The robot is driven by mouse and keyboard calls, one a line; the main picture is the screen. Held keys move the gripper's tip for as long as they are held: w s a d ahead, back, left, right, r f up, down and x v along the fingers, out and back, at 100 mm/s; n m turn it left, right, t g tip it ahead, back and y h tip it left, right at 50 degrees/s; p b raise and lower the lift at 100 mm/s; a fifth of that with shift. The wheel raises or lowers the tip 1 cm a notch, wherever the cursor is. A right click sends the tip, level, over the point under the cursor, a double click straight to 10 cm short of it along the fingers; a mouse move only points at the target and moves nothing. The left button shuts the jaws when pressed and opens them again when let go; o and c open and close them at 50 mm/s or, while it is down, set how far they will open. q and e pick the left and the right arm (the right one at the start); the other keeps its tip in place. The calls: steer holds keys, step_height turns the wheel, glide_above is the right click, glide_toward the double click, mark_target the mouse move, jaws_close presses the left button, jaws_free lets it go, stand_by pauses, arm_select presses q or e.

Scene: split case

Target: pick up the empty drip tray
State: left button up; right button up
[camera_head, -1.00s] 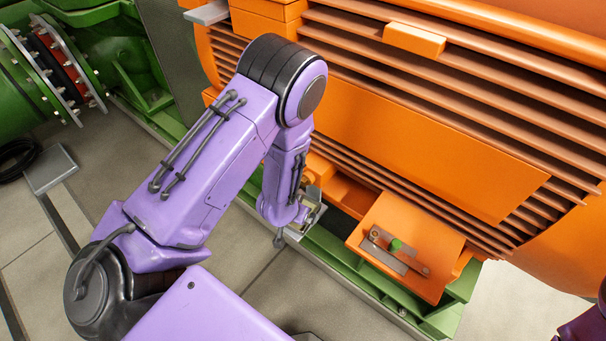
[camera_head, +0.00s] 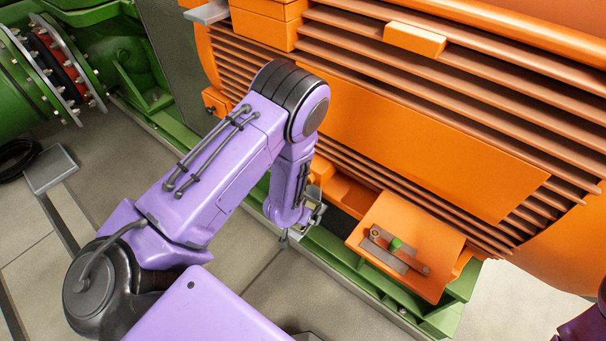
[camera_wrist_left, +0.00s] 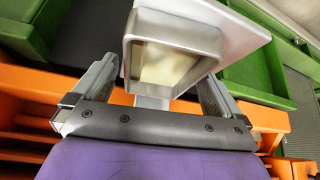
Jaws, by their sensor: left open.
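A metal tray-like box with a pale cream inside (camera_wrist_left: 195,33) is in the left wrist view, its open face toward the camera. I take it to be the drip tray; I cannot tell whether it is empty. My left gripper (camera_wrist_left: 157,72) is open, with a finger on either side of the box; contact is unclear. In the head view my left gripper (camera_head: 302,224) hangs low beside the orange machine, over the green base frame. The box is mostly hidden there by the gripper. My right gripper is out of view.
The orange finned machine (camera_head: 420,150) and its green base frame (camera_head: 350,262) stand close to the gripper. An orange bracket with a green knob (camera_head: 395,244) is to the right. A grey flat box (camera_head: 50,168) lies on the floor at left. Open floor (camera_head: 300,295) lies in front.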

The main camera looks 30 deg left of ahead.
arm_select(q)
steer(key=c, duration=1.1)
steer(key=shift+r, duration=0.1)
